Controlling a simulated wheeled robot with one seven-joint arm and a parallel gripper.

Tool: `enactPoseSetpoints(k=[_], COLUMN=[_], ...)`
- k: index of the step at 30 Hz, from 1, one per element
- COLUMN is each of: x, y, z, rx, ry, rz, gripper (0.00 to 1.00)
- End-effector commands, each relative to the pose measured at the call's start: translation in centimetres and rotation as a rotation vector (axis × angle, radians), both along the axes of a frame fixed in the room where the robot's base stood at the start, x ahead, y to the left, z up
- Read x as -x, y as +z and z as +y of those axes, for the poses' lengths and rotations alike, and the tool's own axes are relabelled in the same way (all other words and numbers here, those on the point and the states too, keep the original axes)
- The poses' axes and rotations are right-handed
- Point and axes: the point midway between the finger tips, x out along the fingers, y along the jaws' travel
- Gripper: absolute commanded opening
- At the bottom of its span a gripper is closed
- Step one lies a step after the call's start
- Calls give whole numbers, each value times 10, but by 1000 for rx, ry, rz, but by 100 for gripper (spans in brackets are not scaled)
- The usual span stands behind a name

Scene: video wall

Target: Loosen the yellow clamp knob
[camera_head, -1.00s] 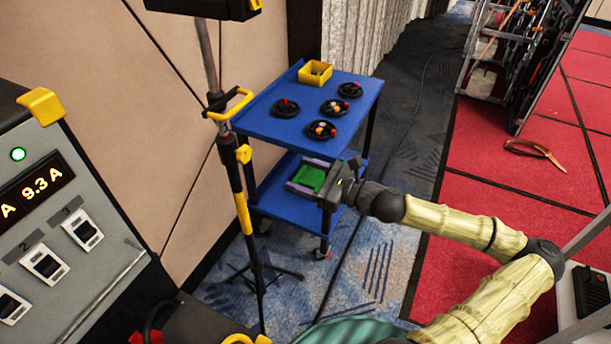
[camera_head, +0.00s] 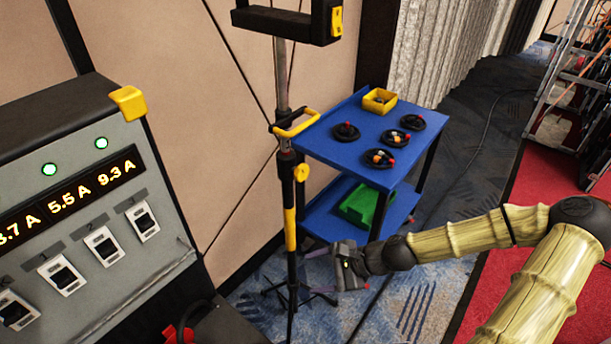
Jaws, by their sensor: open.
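The yellow clamp knob (camera_head: 302,172) is a small round knob on the right side of a black collar on the upright stand pole (camera_head: 290,215). The pole has a yellow section below the collar and a yellow loop handle (camera_head: 297,124) above it. My gripper (camera_head: 318,270) is open and empty, with its fingers pointing left toward the pole. It is lower than the knob and to its right in the picture, apart from it. Nothing covers the knob.
A blue two-shelf cart (camera_head: 350,108) stands behind the pole, with coiled cables and a yellow bin (camera_head: 379,101) on top and a green box (camera_head: 366,204) below. A grey power panel (camera_head: 85,200) fills the left.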

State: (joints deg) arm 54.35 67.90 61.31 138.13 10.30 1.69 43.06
Motion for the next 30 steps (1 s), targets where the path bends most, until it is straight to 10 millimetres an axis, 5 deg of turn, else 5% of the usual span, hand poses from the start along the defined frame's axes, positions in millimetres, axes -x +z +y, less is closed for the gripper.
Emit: enactPoseSetpoints(k=[6,14,20,30], x=[34,50,50,52], y=[-28,-22,8,88], z=[-20,-62,-91,-122], rx=[280,565,750,989], ry=[271,547,722,933], rz=[-88,-212,-323,-544], gripper=[64,64,64,64])
